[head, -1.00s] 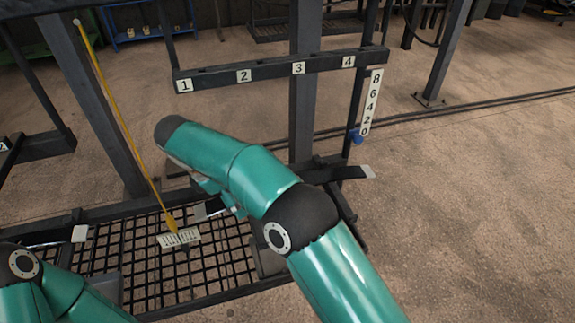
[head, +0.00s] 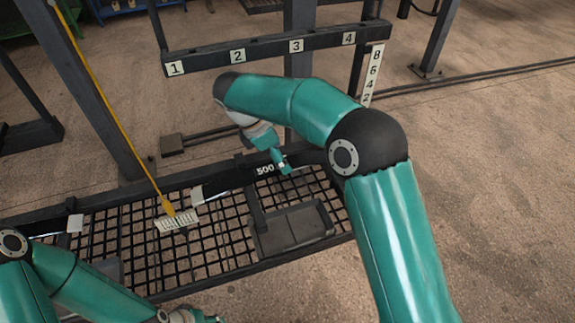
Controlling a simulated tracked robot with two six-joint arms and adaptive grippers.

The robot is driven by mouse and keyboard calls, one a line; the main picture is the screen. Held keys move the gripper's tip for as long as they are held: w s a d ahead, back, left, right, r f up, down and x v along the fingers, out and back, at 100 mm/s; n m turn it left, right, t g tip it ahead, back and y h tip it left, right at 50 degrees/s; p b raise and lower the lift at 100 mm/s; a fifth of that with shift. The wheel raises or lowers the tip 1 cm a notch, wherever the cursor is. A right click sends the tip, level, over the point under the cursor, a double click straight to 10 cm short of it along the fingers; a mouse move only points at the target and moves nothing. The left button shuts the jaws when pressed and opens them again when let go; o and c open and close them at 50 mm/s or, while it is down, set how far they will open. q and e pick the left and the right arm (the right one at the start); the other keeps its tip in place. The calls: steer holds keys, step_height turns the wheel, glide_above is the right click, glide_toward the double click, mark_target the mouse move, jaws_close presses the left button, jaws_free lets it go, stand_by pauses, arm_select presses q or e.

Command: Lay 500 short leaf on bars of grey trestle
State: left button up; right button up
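The short leaf (head: 234,181) is a dark bar with a white 500 label and a pale left end. It lies level above the grid shelf, and my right arm hides its right end. My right gripper (head: 280,163) is at the leaf just right of the label, with a teal finger across its near side. I cannot tell whether it is closed on the leaf. My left gripper (head: 192,317) is cut off by the bottom edge, well apart from the leaf. I cannot tell which frame part is the grey trestle.
A black grid shelf (head: 210,248) carries a grey block (head: 292,229) with an upright. A yellow pointer (head: 112,105) reaches a small white scale (head: 177,221). Behind stand a dark crossbar (head: 265,50) numbered 1 to 4 and a vertical number strip (head: 372,75). Open floor lies right.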

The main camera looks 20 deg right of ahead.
steer(key=shift+x, duration=2.6)
steer(key=shift+d, duration=0.15)
